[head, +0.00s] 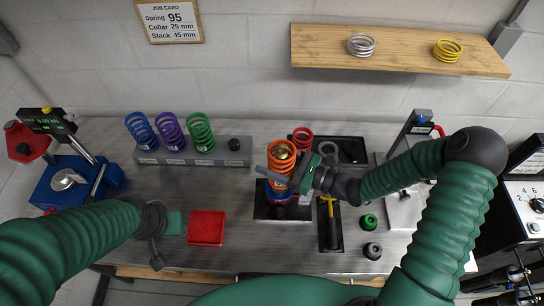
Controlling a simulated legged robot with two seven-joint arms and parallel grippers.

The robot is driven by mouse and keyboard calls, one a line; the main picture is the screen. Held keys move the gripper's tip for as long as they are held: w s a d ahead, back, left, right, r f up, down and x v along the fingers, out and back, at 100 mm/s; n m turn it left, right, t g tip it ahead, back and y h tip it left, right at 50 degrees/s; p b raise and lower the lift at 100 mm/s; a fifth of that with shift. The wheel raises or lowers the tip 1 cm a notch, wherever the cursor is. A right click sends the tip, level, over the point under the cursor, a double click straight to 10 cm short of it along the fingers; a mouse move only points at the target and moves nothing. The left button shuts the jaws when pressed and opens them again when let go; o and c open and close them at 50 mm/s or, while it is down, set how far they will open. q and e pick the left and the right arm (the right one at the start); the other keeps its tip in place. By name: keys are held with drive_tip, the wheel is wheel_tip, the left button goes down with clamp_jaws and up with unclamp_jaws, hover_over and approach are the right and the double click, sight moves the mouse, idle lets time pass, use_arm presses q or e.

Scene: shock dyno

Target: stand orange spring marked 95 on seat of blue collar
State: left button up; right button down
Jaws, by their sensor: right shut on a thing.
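The orange spring (280,181) is upright around a post with a brass-coloured top (283,151), in the middle of the bench. My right gripper (279,177) comes from the right and is shut on the spring. The blue collar (273,198) shows partly, low on the post under the spring. The gripper and spring hide much of it, and I cannot tell if the spring touches its seat. The mark on the spring is not readable. My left gripper (158,248) is over the left front of the bench, away from the spring; its jaw opening is unclear.
A job card (170,20) reads Spring 95, Collar 25 mm, Stack 45 mm. Blue, purple and green springs (200,132) stand on a grey rack (226,151).

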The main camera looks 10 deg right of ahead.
drive_tip(key=shift+a+f+b, duration=0.2)
drive_tip(key=shift+f+b, duration=0.65)
drive_tip(key=shift+f, duration=0.55)
drive_tip(key=shift+d+f+b, duration=0.1)
drive_tip(key=shift+f+b, duration=0.2)
drive_tip(key=shift+f, duration=0.2)
drive_tip(key=shift+s+p, duration=0.1)
drive_tip(key=shift+p, duration=0.2)
drive_tip(key=shift+c, duration=1.1)
unclamp_jaws()
drive_tip(key=shift+f, duration=0.1)
